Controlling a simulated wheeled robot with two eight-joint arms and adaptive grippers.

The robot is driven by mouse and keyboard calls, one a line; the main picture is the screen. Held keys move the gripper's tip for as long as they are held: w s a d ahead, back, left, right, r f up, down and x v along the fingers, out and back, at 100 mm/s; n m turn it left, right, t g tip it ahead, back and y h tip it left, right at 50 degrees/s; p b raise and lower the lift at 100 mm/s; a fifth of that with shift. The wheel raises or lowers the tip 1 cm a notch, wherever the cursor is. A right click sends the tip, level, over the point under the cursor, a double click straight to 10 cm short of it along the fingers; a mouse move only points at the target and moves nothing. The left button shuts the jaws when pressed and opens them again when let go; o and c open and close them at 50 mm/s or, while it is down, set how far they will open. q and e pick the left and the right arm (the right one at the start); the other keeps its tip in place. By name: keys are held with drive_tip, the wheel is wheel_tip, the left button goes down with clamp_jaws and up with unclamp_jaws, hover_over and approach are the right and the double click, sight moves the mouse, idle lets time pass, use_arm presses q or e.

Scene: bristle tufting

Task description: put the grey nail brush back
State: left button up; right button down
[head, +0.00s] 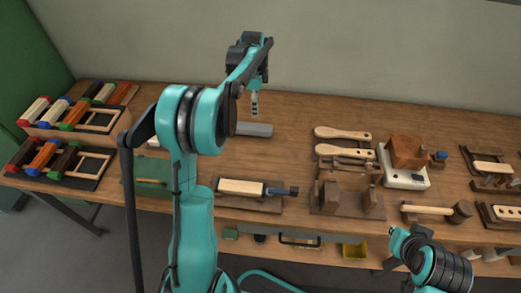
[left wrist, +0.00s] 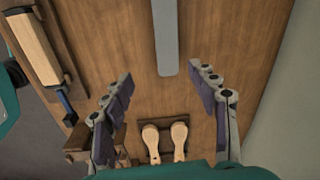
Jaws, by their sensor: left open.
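A plain grey bar (head: 256,130) lies flat on the bench behind my left arm; no bristles show, so I cannot tell if it is the grey nail brush. In the left wrist view the bar (left wrist: 166,38) points down between the fingertips. My left gripper (head: 254,103) hangs above the bench by the bar. Its fingers (left wrist: 160,76) are spread with nothing between them, apart from the bar. My right gripper (head: 393,233) is at the front edge on the right, small and partly hidden; its jaws are unclear.
Two trays of colour-ended brushes (head: 88,182) (head: 122,97) stand at the left, with open frames in them. A cream block in a clamp (head: 240,187) lies at the front. Two wooden paddles (head: 343,133), a fixture (head: 343,207) and a white machine (head: 404,180) stand to the right.

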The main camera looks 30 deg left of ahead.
use_arm(q)
drive_tip(key=s+d+r+n+t, duration=0.3)
drive_tip(key=s+d+r+n, duration=0.4)
drive_tip(key=s+d, duration=0.65)
drive_tip(key=s+d+f+n+t, duration=0.1)
drive_tip(key=s+d+n, duration=0.1)
drive_tip(key=s, duration=0.5)
drive_tip(key=s+d+f+n+t, duration=0.2)
drive_tip(key=s+n, duration=0.1)
drive_tip(key=s, duration=0.4)
drive_tip(key=shift+s+d+f+n, duration=0.15)
drive_tip(key=shift+s+f+n, duration=0.15)
drive_tip(key=shift+s, duration=0.1)
